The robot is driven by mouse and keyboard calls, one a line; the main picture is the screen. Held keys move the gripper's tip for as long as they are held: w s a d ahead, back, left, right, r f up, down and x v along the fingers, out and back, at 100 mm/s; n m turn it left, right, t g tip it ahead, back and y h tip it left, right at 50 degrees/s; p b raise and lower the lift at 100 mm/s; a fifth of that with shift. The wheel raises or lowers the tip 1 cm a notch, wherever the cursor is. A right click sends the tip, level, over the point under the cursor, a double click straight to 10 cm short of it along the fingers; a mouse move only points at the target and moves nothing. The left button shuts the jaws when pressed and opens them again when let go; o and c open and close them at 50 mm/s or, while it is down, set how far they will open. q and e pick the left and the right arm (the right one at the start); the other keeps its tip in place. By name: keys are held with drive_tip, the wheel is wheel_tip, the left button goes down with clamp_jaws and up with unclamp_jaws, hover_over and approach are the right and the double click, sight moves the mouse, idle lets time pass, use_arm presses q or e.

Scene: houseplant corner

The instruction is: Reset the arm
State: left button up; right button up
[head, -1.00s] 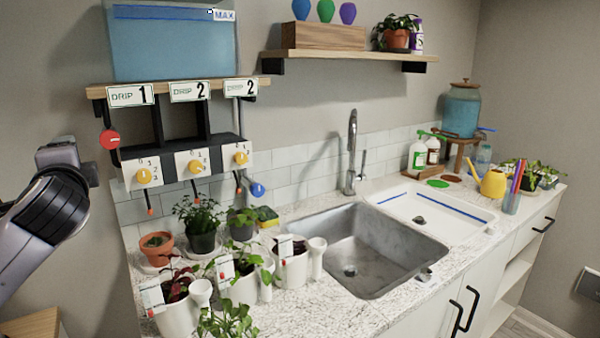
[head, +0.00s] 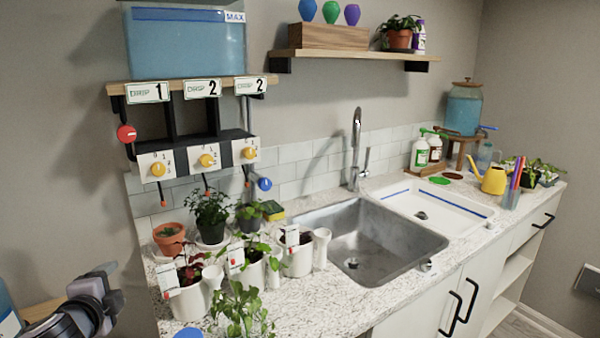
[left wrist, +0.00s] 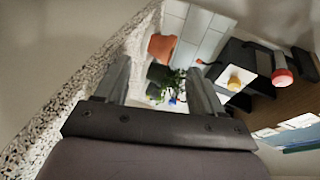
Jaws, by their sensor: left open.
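My left gripper (head: 108,285) is low at the left edge of the head view, left of the potted plants and below the drip rack. In the left wrist view my left gripper (left wrist: 158,68) shows two separated fingers with nothing held between them. Beyond the fingers are a terracotta pot (left wrist: 162,47), a dark pot with a green plant and the drip rack's dials. My right gripper is not in view.
White pots (head: 187,300) with plants stand on the speckled counter's left end. The drip rack (head: 190,150) with its water tank (head: 185,45) is above them. A sink (head: 365,243) lies to the right. A wooden surface (head: 42,309) shows behind my left arm.

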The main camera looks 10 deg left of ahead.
use_arm(q)
drive_tip(key=s+d+f+n+g+h, duration=0.1)
drive_tip(key=s+d+f+g+h, duration=0.15)
drive_tip(key=s+f, duration=0.85)
drive_tip(key=s+d+f+n+g+h, duration=0.15)
drive_tip(key=s+d+f+h, duration=0.25)
drive_tip(key=s+f, duration=0.7)
drive_tip(key=d+f+n+t, duration=0.1)
drive_tip(key=d+f+n, duration=0.2)
drive_tip(key=d+n, duration=0.5)
drive_tip(key=d, duration=0.8)
drive_tip(key=shift+h, duration=0.35)
